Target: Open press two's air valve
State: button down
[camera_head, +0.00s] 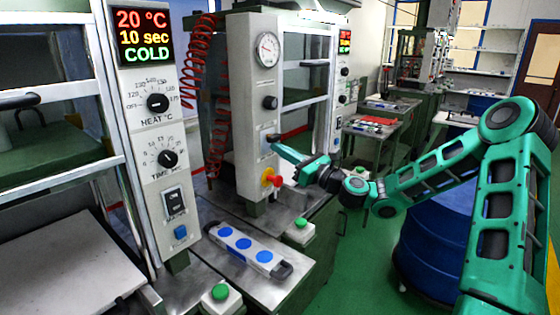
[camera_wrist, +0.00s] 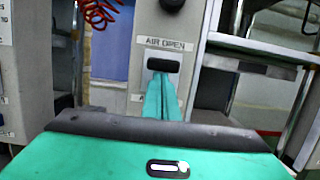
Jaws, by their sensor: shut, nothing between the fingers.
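The air valve on the middle press's grey column shows in the wrist view as a dark handle (camera_wrist: 164,65) just below a label (camera_wrist: 165,44) reading "AIR OPEN". A second label lower down is mostly hidden behind my fingers. My gripper (camera_wrist: 161,82) is shut, with its teal fingertips right below the handle; I cannot tell whether they touch it. In the head view my gripper (camera_head: 276,147) reaches in from the right to the column (camera_head: 245,95), at the small dark valve (camera_head: 272,137). Nothing shows held in the fingers.
A mould with blue discs (camera_head: 240,244) lies on the bench. Red coiled hose (camera_head: 196,65) hangs left; a blue drum (camera_head: 430,245) stands right.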

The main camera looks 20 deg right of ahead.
jog(key=shift+r, duration=0.4)
jog(key=s+d+f, duration=0.5)
jog(key=s+f, duration=0.1)
jog(key=s, duration=0.1)
jog(key=shift+s+d+f, duration=0.35)
jog(key=shift+d+f, duration=0.05)
dwell(0.5)
